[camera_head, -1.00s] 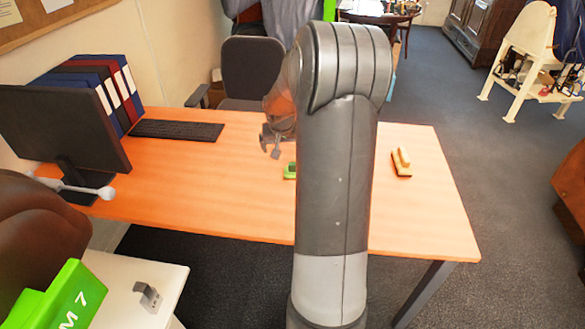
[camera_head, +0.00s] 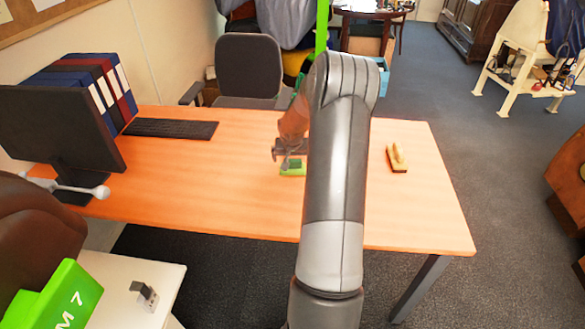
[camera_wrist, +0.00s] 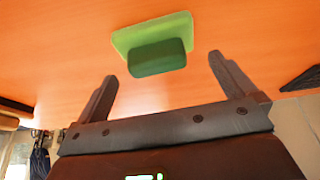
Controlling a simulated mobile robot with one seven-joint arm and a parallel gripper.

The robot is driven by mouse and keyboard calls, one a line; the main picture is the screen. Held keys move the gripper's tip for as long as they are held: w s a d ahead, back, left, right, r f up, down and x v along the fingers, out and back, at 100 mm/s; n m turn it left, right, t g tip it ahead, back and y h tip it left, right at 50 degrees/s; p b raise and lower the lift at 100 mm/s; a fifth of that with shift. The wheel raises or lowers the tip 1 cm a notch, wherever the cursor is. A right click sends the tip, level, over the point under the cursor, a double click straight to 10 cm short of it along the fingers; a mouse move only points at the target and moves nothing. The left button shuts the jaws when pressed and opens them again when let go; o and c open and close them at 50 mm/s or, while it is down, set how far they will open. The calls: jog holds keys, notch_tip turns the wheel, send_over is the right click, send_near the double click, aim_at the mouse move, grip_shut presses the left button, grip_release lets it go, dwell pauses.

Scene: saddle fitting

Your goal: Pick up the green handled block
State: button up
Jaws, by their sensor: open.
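The green handled block (camera_head: 292,168) lies on the orange desk, just left of my arm in the head view, which hides part of it. In the wrist view the block (camera_wrist: 124,40) shows a light green base with a darker green handle (camera_wrist: 157,57) standing out from it. My gripper (camera_wrist: 163,68) is open and empty in the wrist view, its two fingers spread to either side of the handle. The handle lies ahead of the fingertips, not between them. In the head view my gripper (camera_head: 287,155) hangs close over the block.
A wooden handled block (camera_head: 397,158) stands on the desk (camera_head: 200,200) right of my arm. A keyboard (camera_head: 172,129), a monitor (camera_head: 55,125) and binders (camera_head: 100,85) stand at the desk's left. The desk around the green block is clear.

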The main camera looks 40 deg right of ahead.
aim_at(292, 160)
jog(key=x, duration=0.4)
jog(key=shift+f, duration=0.15)
jog(key=c, duration=0.7)
